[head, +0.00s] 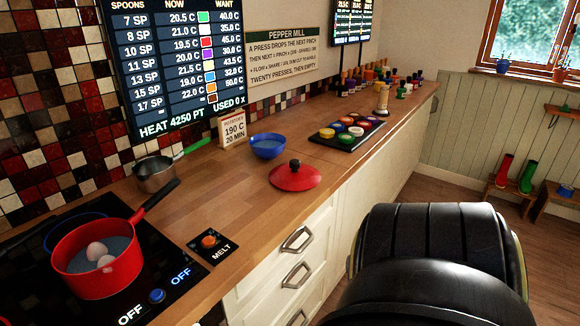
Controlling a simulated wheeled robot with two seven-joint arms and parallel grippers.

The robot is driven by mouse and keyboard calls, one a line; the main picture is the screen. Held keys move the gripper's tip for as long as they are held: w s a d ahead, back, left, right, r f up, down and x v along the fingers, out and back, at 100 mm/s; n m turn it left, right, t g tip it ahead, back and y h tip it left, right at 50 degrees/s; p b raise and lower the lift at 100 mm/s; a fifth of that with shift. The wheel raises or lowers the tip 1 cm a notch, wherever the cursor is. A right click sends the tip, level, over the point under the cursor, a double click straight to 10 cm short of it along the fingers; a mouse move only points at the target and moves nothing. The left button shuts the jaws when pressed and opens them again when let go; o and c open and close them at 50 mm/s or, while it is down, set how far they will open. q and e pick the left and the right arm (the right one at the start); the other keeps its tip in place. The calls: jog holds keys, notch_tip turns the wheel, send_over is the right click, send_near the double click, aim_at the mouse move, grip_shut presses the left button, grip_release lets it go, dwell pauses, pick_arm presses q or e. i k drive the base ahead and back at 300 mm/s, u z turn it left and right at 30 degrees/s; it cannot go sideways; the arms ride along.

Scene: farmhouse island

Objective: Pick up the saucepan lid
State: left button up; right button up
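The saucepan lid (294,176) is red with a black knob on top. It lies flat on the wooden counter, near the front edge above the drawers. A red saucepan (98,262) with a black handle stands on the hob at the lower left, with eggs in it. Neither of my grippers shows in the head view. A large black part, likely of my own body, fills the lower right.
A blue bowl (268,146) stands behind the lid, and a steel pan (156,174) with a green handle stands to the left. A black tray (347,134) of coloured jars lies to the right. The wooden counter (215,196) left of the lid is clear.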

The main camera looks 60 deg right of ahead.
aim_at(295, 176)
jog(key=z, duration=2.15)
jog(key=k, duration=0.6)
jog(key=z, duration=0.6)
jog(key=i, duration=1.15)
jog(key=z, duration=0.1)
